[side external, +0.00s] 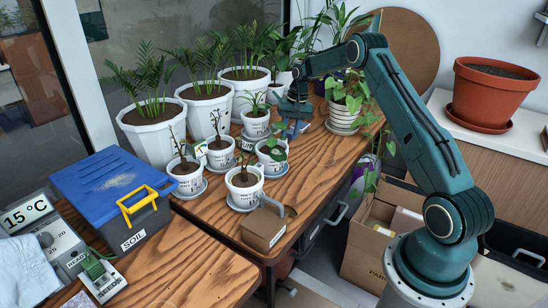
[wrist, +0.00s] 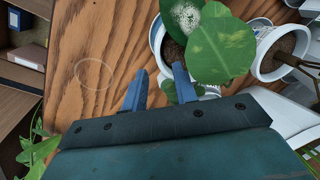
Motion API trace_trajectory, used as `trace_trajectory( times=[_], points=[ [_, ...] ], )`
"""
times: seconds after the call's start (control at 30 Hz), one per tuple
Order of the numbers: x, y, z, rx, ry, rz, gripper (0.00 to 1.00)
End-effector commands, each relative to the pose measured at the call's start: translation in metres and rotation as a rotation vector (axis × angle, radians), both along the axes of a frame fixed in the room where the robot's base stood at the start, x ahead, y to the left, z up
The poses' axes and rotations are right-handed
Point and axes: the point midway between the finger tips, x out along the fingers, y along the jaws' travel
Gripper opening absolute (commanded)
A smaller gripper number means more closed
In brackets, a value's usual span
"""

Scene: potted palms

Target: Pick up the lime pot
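Several small white pots with printed labels stand on saucers on the wooden table; the print is too small to tell which one is the lime. In the side view they include a broad-leaved one (side external: 271,166), a front one (side external: 244,198), a left one (side external: 187,184) and a back one (side external: 256,127). My gripper (side external: 292,130) is low, just right of the back and broad-leaved pots. In the wrist view my gripper (wrist: 160,88) is open, with table and a pot edge showing between its fingers. A white pot (wrist: 155,38) is just beyond them, partly hidden by big leaves (wrist: 222,48).
Large white palm pots (side external: 150,135) line the window side. A trailing plant's pot (side external: 344,119) stands right of my gripper. A soil bin (side external: 115,195) and a small brown box (side external: 263,229) are nearer. Another white pot (wrist: 262,72) is at right in the wrist view.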

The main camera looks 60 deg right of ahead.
Motion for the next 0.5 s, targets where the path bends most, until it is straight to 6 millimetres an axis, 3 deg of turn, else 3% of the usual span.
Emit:
trace_trajectory(
  times=[0.5],
  points=[
    [0.003, 0.005, -0.048, 0.001, 0.001, 0.000, 0.28]
  ],
)
